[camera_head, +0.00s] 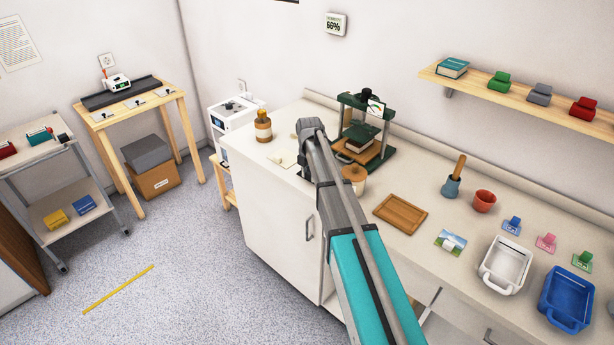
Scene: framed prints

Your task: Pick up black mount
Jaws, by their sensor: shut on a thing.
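My grey and teal arm reaches up the middle of the view over the white counter (272,140). My gripper cannot be made out; the arm hides that area. A small dark piece (303,171) shows at the arm's left edge, and I cannot tell what it is. I cannot pick out the black mount with certainty. A pale flat piece (284,161) lies on the counter left of the arm.
A brown bottle (263,129) stands left of the arm, and a lidded jar (355,174) is close on its right. A wooden tray (400,212), a white bin (503,265) and a blue bin (567,300) are farther right. A shelf (540,93) hangs above.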

